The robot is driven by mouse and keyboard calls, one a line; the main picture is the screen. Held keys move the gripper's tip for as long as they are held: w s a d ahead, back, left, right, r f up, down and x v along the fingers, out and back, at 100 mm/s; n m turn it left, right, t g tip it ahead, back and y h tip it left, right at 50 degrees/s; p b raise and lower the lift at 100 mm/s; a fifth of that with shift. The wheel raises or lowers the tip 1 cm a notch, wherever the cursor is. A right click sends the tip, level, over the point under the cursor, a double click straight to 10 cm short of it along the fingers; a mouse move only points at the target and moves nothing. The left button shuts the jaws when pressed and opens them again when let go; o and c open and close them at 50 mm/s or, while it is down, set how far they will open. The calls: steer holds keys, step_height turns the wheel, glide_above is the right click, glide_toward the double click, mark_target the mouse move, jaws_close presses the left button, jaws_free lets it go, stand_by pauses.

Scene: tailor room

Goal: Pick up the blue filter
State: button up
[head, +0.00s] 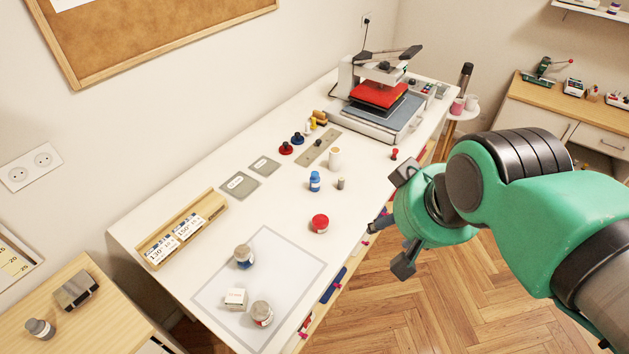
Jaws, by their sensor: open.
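No thing in view is plainly marked as the blue filter. A dark blue knobbed piece (297,138) stands beside a similar red one toward the back edge of the white table (365,200). A small blue bottle (315,182) stands nearer the middle. I cannot tell which of these, if either, is the filter. My gripper (390,220) is open at the table's right edge, to the right of and apart from both blue things. My wrist hides part of the gripper, and nothing shows between its fingers.
A heat press (385,115) stands at the far end. A red-lidded jar (320,223), a cream cylinder (334,158) and a grey cylinder (341,183) stand mid-table. Jars (262,313) and a small box (236,299) are at the near end. A wooden card holder (185,228) lies left.

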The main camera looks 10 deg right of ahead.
steer(key=shift+o, duration=0.5)
steer(key=w+a+n+g, duration=0.1)
steer(key=w+a+g, duration=0.15)
steer(key=w, duration=2.45)
steer(key=w+a+f+n+g, duration=0.1)
steer(key=w+a+f+g, duration=0.2)
steer(key=w+f, duration=2)
steer(key=shift+w+f, duration=0.3)
steer(key=shift+f, duration=0.2)
